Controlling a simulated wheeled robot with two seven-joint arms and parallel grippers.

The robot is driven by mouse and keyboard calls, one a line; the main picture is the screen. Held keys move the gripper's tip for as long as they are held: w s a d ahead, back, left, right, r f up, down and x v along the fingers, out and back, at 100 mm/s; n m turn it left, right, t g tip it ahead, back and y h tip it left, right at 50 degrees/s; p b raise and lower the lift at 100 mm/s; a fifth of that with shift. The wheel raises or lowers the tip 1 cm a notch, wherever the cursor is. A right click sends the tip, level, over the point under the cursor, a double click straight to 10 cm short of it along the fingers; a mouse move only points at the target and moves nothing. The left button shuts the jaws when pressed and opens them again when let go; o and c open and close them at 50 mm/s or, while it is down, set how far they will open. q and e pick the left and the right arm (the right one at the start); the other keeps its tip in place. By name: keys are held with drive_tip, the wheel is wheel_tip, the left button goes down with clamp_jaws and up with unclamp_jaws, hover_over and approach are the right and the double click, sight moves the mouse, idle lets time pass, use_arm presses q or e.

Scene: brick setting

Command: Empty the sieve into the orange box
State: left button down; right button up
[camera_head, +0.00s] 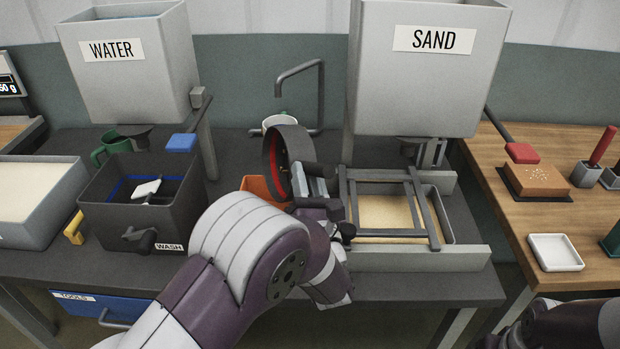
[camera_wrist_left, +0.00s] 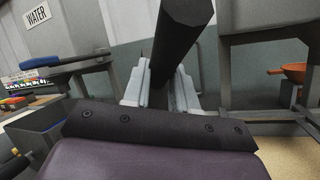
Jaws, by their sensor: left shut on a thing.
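The sieve (camera_head: 287,160) is a dark round frame with a red inner side. It stands tilted steeply on its edge, its red side facing left. My left gripper (camera_head: 308,182) is shut on its rim; in the left wrist view the pale fingers (camera_wrist_left: 165,92) close around a dark part of the sieve (camera_wrist_left: 182,35). The orange box (camera_head: 262,188) is just below and left of the sieve, mostly hidden behind my left arm and the sieve. Whether anything lies in the sieve or box cannot be told. My right gripper is out of view.
A dark WASH bin (camera_head: 110,215) stands left of the orange box. To the right, a grey frame (camera_head: 430,215) stands over a sand tray (camera_head: 385,213), under the SAND hopper (camera_head: 425,85). Behind the sieve are a white cup (camera_head: 277,121) and a tap (camera_head: 321,90).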

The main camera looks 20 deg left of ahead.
use_arm(q)
drive_tip(key=s+a+n+y+b, duration=0.1)
drive_tip(key=n+b, duration=0.1)
drive_tip(key=s+a+n+g+y+b, duration=0.1)
drive_tip(key=n+b, duration=0.1)
drive_tip(key=b, duration=0.1)
drive_tip(key=s+a+n+b, duration=0.1)
drive_tip(key=n+b, duration=0.1)
drive_tip(key=shift+s+a+r+y, duration=0.2)
drive_tip(key=shift+r+y, duration=0.05)
drive_tip(key=shift+y, duration=0.15)
idle(1.6)
wheel_tip(320, 180, up, 3)
drive_tip(key=m+h+p, duration=0.1)
drive_tip(key=m+p, duration=0.1)
drive_tip(key=m, duration=0.1)
drive_tip(key=m+h+p, duration=0.2)
drive_tip(key=m, duration=0.1)
drive_tip(key=m+t+h+p, duration=0.1)
drive_tip(key=m+h+p, duration=0.1)
drive_tip(key=m, duration=0.1)
drive_tip(key=shift+m, duration=0.4)
drive_tip(key=shift+p, duration=0.35)
